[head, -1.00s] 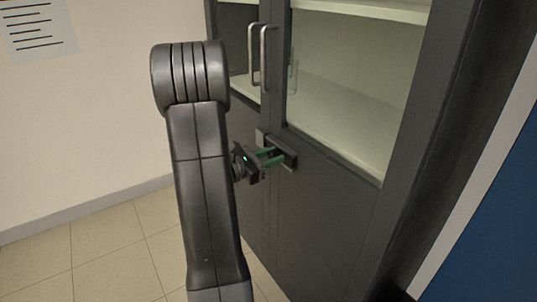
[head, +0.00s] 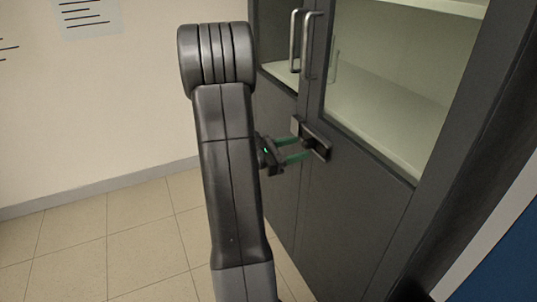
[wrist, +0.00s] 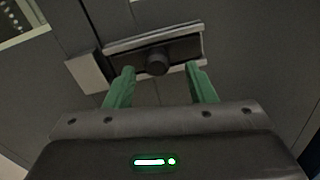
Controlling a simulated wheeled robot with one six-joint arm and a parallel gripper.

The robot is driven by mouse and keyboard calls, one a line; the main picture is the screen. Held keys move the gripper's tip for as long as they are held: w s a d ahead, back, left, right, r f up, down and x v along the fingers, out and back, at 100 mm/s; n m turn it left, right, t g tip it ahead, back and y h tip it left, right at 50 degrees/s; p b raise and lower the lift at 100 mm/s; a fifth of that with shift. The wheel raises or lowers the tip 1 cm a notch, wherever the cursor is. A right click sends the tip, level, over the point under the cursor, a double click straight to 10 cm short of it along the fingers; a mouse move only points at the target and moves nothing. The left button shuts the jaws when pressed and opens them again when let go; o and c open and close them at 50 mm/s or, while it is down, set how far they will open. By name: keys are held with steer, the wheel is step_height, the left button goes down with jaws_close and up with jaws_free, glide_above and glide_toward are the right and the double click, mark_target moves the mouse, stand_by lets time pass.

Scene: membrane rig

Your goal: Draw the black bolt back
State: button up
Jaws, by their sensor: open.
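The black bolt (wrist: 178,50) lies between two pale rails on the dark cabinet door, with a round black knob (wrist: 157,62) standing out from it. A pale keeper block (wrist: 88,72) sits just left of the rails; I cannot tell whether the bar's end reaches into it. The bolt (head: 318,142) also shows in the head view, below the door handles. My gripper (wrist: 160,70) is open and empty, its green fingers in front of the bolt, one either side of the knob in the picture. In the head view my gripper (head: 299,148) is at the bolt, its fingers standing out clearly.
Two upright metal handles (head: 303,45) stand above the bolt. The cabinet's glazed door (head: 385,85) shows pale shelves. A wall with posted sheets (head: 88,18) is at the left, and the tiled floor (head: 110,245) there is clear.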

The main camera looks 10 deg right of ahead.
mark_target(304, 146)
steer(key=v, duration=0.9)
steer(key=shift+a+p, duration=0.15)
steer(key=shift+p, duration=0.3)
steer(key=b+x, duration=0.1)
steer(key=x, duration=1.2)
steer(key=shift+w+d+b, duration=0.1)
steer(key=shift+d+b, duration=0.2)
